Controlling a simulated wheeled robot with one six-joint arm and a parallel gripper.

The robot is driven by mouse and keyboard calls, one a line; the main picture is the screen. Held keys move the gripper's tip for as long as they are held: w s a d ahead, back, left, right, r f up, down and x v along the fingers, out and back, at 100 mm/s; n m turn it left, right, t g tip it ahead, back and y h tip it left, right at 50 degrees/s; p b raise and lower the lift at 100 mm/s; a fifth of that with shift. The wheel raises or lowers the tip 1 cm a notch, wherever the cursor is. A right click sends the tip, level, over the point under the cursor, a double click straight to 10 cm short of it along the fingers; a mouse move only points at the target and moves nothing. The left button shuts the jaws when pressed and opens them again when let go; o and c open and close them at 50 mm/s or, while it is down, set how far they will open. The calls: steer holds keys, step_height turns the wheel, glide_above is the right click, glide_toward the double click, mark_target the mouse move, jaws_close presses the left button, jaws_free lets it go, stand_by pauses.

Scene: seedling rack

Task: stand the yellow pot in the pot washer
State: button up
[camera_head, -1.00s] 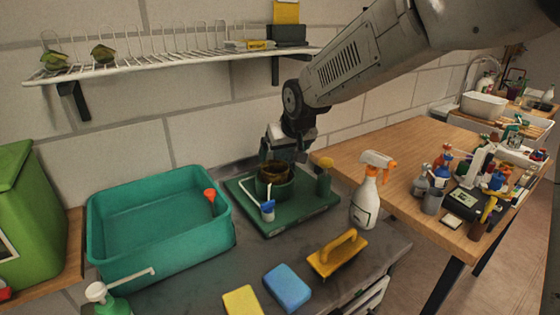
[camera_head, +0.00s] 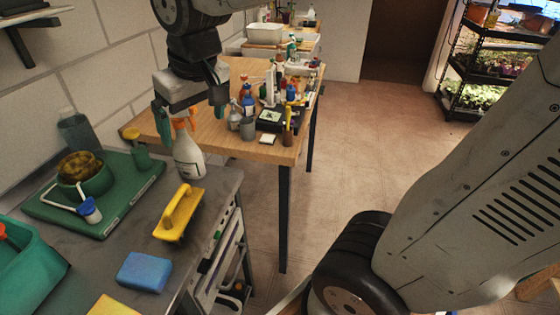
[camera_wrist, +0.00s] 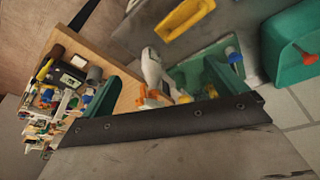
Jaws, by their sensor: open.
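A yellowish-brown pot (camera_head: 77,165) sits with its lower part inside the round green bowl of the pot washer (camera_head: 130,185), at the left of the head view. Only its upper part and rim show, and I cannot tell exactly how level it stands. The washer's flat green base also shows in the wrist view (camera_wrist: 190,73), where the pot itself is not clearly visible. My gripper (camera_head: 191,121) is open and empty, with green fingers, right of the washer and above the counter. Its fingers also show in the wrist view (camera_wrist: 160,88).
A white spray bottle (camera_head: 188,160) with an orange head appears just below my gripper. A yellow float (camera_head: 180,212), blue sponge (camera_head: 144,272) and green tub (camera_head: 30,275) are on the counter. A wooden table (camera_head: 215,140) holds several bottles; open floor lies right.

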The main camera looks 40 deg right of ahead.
steer(key=s+d+f+m+g, duration=0.1)
steer(key=s+d, duration=0.2)
steer(key=s, duration=0.5)
steer(key=s+d+f+g, duration=0.1)
steer(key=s+d+f, duration=0.1)
steer(key=s, duration=0.7)
steer(key=shift+s+d+m, duration=0.15)
steer(key=shift+d+m, duration=0.25)
steer(key=shift+d, duration=0.1)
steer(key=shift+c, duration=0.4)
